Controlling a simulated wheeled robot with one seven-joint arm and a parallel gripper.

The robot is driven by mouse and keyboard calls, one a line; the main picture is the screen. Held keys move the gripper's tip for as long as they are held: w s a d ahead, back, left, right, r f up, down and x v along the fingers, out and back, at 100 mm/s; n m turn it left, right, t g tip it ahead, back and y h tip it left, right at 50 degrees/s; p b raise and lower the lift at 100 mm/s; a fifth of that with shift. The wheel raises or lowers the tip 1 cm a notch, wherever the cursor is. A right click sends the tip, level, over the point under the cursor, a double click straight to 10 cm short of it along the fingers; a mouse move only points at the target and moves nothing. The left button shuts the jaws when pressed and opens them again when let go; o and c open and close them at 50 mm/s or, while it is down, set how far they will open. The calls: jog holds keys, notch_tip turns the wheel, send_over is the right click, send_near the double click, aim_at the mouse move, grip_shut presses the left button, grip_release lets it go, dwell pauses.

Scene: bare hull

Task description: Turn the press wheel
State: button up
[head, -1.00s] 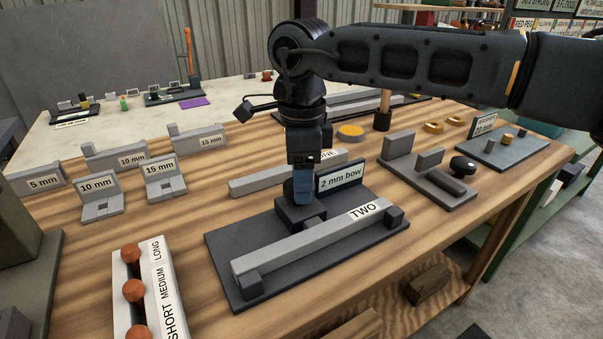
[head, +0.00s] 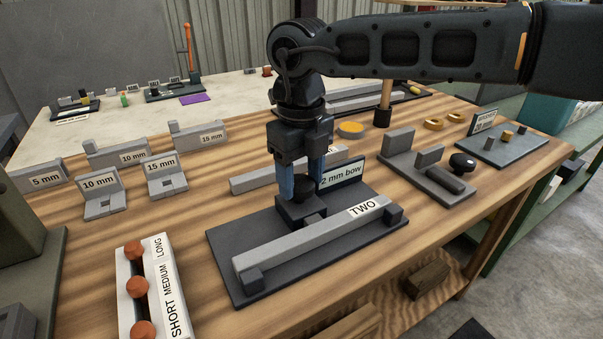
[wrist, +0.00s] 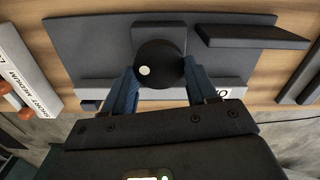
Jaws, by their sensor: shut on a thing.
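The press wheel (wrist: 160,58) is a round black knob with a white dot, seen from above in the wrist view. In the head view the wheel (head: 301,200) sits low between my fingers, partly hidden. My gripper (head: 302,188) points down with its blue fingers on either side of the wheel, shut on it. The press stands on a dark base plate (head: 225,258), behind a grey bar marked "TWO" (head: 315,236). A sign reading "2 mm bow" (head: 343,173) stands just behind it on the right.
Grey gauge blocks marked 15 mm (head: 165,175) and 10 mm (head: 101,190) stand left. A fixture with a black knob (head: 462,161) stands right. Wood is bare between these.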

aim_at(297, 183)
jog(key=m, duration=0.4)
jog(key=shift+m, duration=0.3)
jog(key=m, duration=0.3)
jog(key=shift+a+m, duration=0.15)
jog(key=shift+m, duration=0.25)
jog(key=m, duration=0.4)
jog(key=shift+a, duration=0.1)
jog(key=shift+m, duration=1.7)
jog(key=shift+a, duration=0.1)
jog(key=o, duration=1.1)
jog(key=shift+c, duration=0.2)
jog(key=shift+r, duration=3.95)
